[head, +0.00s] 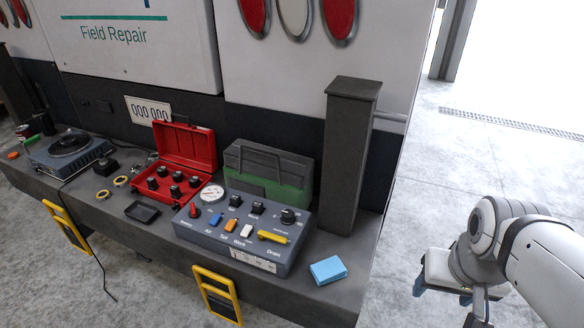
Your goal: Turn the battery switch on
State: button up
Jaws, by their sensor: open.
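A grey control box (225,255) stands on the dark bench. A red knob (195,210) sits at its left end, above a small label that I cannot read clearly; it looks like the battery switch. Its exact setting is too small to tell. My gripper (442,294) is at the lower right, out past the bench's right end and well away from the box. Its blue-grey fingers are apart and nothing shows between them. Part of my arm hides its right side.
The box also bears a round gauge (211,192), black knobs, coloured rockers and a yellow lever (273,237). A blue block (327,270) lies right of it. Behind are an open red case (192,142), a green-grey case (290,197) and a dark post (346,150).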

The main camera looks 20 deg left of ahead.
aim_at(195, 213)
jog(key=u, duration=1.15)
jog(key=k, duration=0.5)
jog(key=u, duration=0.5)
jog(key=i, duration=1.55)
jog(key=z, duration=0.1)
